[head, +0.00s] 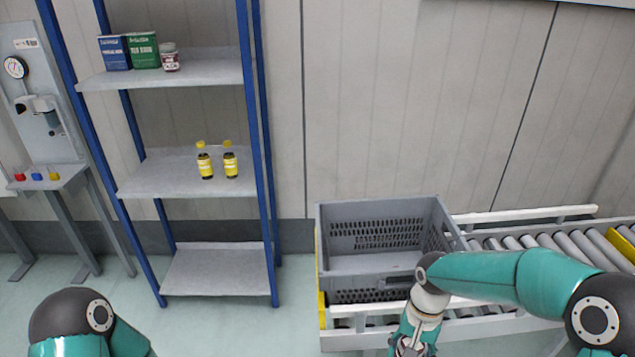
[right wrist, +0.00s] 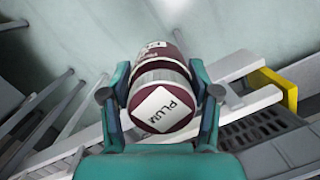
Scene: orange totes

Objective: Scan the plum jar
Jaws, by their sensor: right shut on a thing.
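The plum jar (right wrist: 160,85) is dark maroon with white bands, and "PLUM" is printed on a white patch facing the right wrist camera. My right gripper (right wrist: 162,92) is shut on it, with one finger on each side of the jar. In the head view my right gripper (head: 410,347) is at the bottom edge, in front of the grey crate, and I cannot make out the jar there. My left gripper is out of view; only part of the left arm shows at lower left.
A blue-post shelf (head: 215,172) holds two yellow-capped bottles (head: 217,161), a blue box (head: 115,53), a green box (head: 143,50) and a small jar (head: 169,58). A gauge panel (head: 32,80) stands far left.

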